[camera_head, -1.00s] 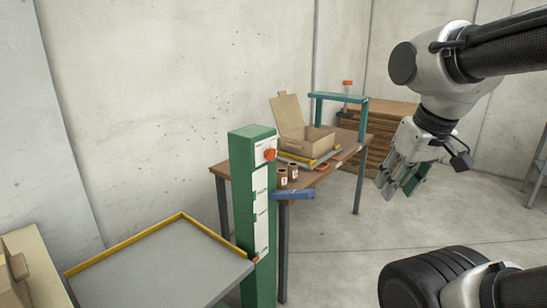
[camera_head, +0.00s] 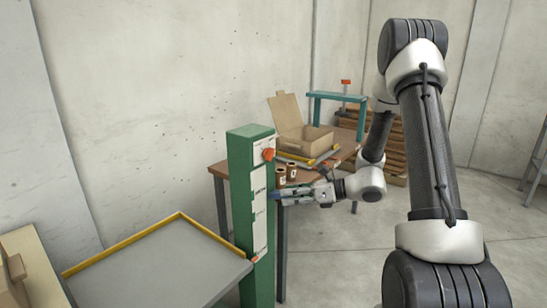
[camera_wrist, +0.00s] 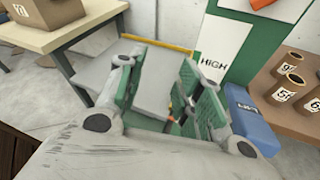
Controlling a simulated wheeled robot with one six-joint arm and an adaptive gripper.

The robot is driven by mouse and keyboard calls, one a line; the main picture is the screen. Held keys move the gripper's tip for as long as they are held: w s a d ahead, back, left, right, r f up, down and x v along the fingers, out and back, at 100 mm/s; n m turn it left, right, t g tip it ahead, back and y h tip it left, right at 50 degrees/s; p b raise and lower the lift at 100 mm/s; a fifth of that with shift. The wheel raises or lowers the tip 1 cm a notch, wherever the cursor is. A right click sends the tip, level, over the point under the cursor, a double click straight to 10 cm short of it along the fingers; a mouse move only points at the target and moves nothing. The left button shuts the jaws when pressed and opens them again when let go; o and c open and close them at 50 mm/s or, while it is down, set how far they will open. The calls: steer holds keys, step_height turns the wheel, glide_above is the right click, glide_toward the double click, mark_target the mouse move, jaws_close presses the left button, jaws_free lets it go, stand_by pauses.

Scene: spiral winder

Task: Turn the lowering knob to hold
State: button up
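The green column (camera_head: 241,190) stands left of the table and bears white label strips. A red-orange knob (camera_head: 268,154) is at its top, and a smaller orange part (camera_head: 255,259) is low on its face. I cannot tell which is the lowering knob or read its setting. My gripper (camera_head: 281,197) is beside the column's right face, at mid-height, below the red-orange knob. In the wrist view its two fingers (camera_wrist: 163,88) are spread with nothing seen held. A blue lever-like block (camera_wrist: 254,120) with unclear lettering is close to the right finger; in the head view my gripper mostly hides it.
A grey platform with a yellow rim (camera_head: 160,234) is left of the column. The brown table (camera_head: 217,170) behind carries an open cardboard box (camera_head: 305,140) and small labelled rolls (camera_head: 291,171). A label reading HIGH (camera_wrist: 213,62) shows on the column.

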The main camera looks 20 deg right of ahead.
steer(key=w+d+r+m+t, duration=0.1)
steer(key=w+r+m+t, duration=0.1)
steer(key=w+m+t, duration=0.3)
steer(key=m+t+h, duration=0.2)
steer(key=m, duration=0.2)
glide_toward(273, 155)
steer(key=x, duration=0.2)
steer(key=shift+m, duration=0.3)
steer(key=x, duration=0.7)
steer(key=shift+w+a, duration=0.25)
jaws_close()
